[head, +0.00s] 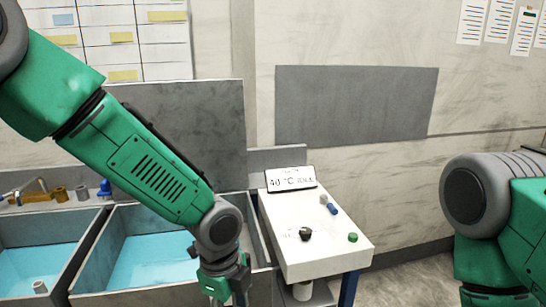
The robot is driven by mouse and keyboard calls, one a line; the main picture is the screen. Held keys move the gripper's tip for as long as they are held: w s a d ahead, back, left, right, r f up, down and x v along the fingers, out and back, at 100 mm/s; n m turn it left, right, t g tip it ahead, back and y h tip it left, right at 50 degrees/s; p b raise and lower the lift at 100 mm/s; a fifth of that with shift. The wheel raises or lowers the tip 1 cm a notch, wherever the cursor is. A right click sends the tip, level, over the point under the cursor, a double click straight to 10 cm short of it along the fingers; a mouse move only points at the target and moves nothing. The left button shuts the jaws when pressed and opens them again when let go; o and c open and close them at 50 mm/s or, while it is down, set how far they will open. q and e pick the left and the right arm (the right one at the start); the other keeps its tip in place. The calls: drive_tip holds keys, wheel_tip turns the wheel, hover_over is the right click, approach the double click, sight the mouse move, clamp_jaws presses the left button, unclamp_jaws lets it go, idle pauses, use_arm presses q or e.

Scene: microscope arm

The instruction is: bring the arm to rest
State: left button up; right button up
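My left arm (150,160) is green and grey and reaches from the upper left down to the lower middle of the head view. Its gripper (226,290) points down at the bottom edge, in front of the basin's right end and left of the white bench. The fingertips are too small and cut off to tell whether they are open. My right arm (500,205) is bent at the right edge. Its gripper is out of view. No microscope can be made out.
Two basins with blue liquid (150,262) stand at the left, with a tap (28,190) behind. A white bench (318,235) holds a temperature display (291,179), a dark round piece (305,234), a green cap (352,237) and a small blue-grey item (329,204). Floor shows at right.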

use_arm(q)
drive_tip(key=s+a+f+n+b, duration=0.25)
drive_tip(key=s+f+n, duration=0.2)
drive_tip(key=f, duration=0.35)
drive_tip(key=s+a+f+n+h+b, duration=0.1)
drive_tip(key=s+a+f+n+b, duration=0.15)
drive_tip(key=s+f+n, duration=0.4)
drive_tip(key=s+a+f+n+b, duration=0.2)
drive_tip(key=s+a+f, duration=0.2)
drive_tip(key=f, duration=0.5)
drive_tip(key=s+a+f+n+y+b, duration=0.2)
drive_tip(key=s+a+f+n+b, duration=0.2)
drive_tip(key=s+a+f+n, duration=0.3)
drive_tip(key=s+a+n, duration=0.2)
drive_tip(key=s+a, duration=0.1)
drive_tip(key=a, duration=0.2)
drive_tip(key=shift+s+f+n+t, duration=0.25)
drive_tip(key=shift+f+n+t, duration=0.1)
drive_tip(key=shift+n+t, duration=0.05)
drive_tip(key=shift+d, duration=0.2)
